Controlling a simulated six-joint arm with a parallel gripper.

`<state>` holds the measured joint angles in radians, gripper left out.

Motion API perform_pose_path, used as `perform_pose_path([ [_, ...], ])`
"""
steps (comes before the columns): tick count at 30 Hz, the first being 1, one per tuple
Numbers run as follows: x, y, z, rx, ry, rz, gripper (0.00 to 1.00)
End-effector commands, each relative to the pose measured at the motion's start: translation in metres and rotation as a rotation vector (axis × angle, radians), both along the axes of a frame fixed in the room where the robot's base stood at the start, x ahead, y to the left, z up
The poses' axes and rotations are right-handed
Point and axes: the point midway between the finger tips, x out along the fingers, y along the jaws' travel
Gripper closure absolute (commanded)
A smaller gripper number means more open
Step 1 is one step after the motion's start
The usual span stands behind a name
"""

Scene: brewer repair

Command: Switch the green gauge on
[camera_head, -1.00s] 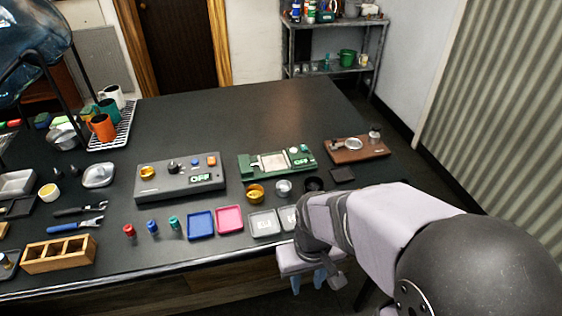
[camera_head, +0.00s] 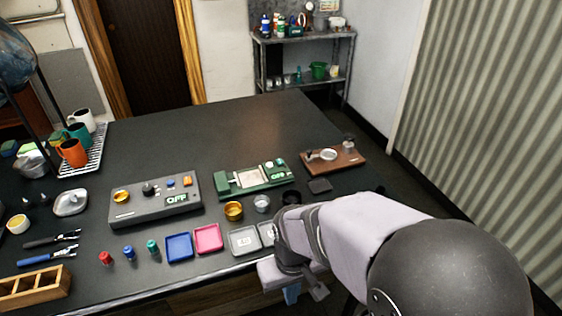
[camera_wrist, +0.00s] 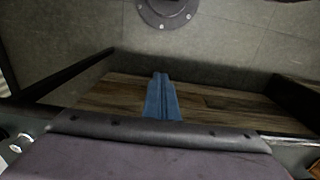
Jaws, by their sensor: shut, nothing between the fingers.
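The green gauge (camera_head: 254,179) lies on the black table right of centre in the head view. It has a pale plate in its middle, a small display reading OFF, and a light green round button (camera_head: 281,162) at its right end. My gripper (camera_head: 291,294) hangs at the table's front edge, lower and nearer than the gauge and apart from it. In the wrist view its blue fingers (camera_wrist: 161,98) are together with nothing between them. The wrist view shows wooden boards and grey floor, not the gauge.
A grey control box (camera_head: 155,200), also reading OFF, stands left of the gauge. A brown wooden board (camera_head: 333,158) lies to its right. A gold cup (camera_head: 233,211), a blue tray (camera_head: 179,247) and a pink tray (camera_head: 208,238) lie in front. The table behind is clear.

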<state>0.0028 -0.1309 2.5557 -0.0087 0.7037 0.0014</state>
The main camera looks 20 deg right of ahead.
Motion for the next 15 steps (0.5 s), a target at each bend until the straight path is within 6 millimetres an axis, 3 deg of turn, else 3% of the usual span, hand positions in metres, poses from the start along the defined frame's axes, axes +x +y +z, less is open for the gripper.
perform_pose_path([
  [5, 0.031, -0.012, 0.003, -0.029, -0.087, 0.004, 1.00],
  [8, 0.063, -0.025, 0.008, -0.058, -0.177, 0.013, 1.00],
  [15, 0.166, -0.064, 0.026, -0.121, -0.489, 0.023, 1.00],
])
